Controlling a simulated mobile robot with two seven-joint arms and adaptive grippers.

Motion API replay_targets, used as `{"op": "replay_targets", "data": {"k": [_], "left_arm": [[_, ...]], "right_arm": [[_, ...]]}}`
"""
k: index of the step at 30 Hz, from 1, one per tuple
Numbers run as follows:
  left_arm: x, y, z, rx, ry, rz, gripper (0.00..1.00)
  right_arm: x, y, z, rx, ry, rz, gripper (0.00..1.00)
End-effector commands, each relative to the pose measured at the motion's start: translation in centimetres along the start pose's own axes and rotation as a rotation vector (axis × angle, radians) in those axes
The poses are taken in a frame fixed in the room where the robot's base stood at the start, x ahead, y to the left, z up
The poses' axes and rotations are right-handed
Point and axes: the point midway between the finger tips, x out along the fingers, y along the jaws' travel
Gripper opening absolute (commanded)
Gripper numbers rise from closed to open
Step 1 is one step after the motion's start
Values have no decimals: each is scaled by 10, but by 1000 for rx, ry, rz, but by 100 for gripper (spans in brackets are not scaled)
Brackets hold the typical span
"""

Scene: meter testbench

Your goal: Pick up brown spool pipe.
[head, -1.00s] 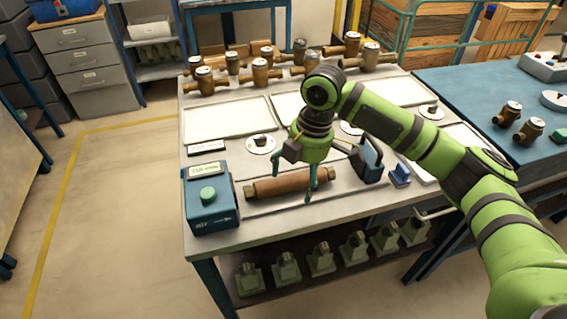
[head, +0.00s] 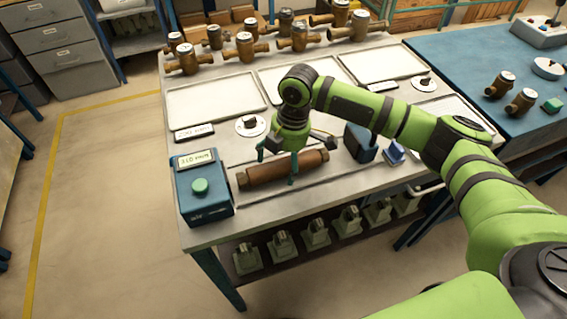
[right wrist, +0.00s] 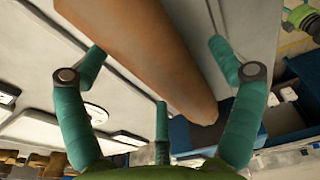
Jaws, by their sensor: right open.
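The brown spool pipe (head: 282,167) lies on the bench near its front edge, slanting up to the right. It has a darker fitting at each end. My right gripper (head: 278,166) is low over the middle of the pipe, one finger on its far side and one on its near side. In the right wrist view, the pipe (right wrist: 150,45) runs between the spread green fingers (right wrist: 158,62), with gaps visible on both sides. The right gripper is open. My left gripper is not in view.
A teal box with a green button (head: 203,190) stands left of the pipe. A dark blue block (head: 360,143) and a small blue stand (head: 394,153) are to its right. White trays (head: 215,101) and several brass meters (head: 245,48) sit behind.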

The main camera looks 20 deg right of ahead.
Motion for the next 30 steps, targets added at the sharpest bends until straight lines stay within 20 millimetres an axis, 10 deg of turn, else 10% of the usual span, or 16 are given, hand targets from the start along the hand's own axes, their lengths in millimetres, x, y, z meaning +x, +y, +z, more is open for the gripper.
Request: {"op": "replay_targets", "data": {"k": [4,11,30], "left_arm": [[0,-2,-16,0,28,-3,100],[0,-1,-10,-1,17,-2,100],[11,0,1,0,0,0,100]], "right_arm": [[0,0,0,0,0,0,88],[0,0,0,0,0,-1,5],[-30,2,-5,0,4,7,5]]}}
